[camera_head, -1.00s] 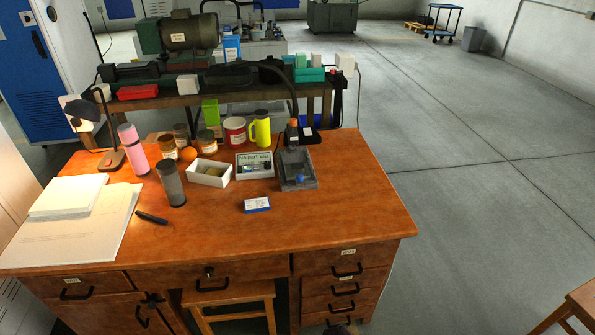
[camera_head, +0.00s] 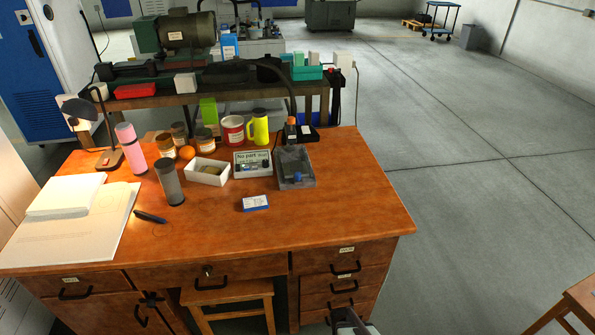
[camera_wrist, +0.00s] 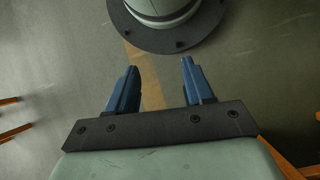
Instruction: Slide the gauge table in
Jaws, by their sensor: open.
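A grey fixture (camera_head: 296,168) with a dark upper part and a small blue knob (camera_head: 298,178) sits toward the right of the wooden desk top; it looks like the gauge table. How far its sliding part stands out is too small to tell. My gripper (camera_wrist: 160,66) is open and empty in the wrist view, with its two blue fingers apart above the grey floor. In the head view a grey part of my arm shows at the bottom edge, in front of the desk drawers and well away from the fixture.
Right of the fixture the top is clear. A stool (camera_head: 227,292) stands in front.

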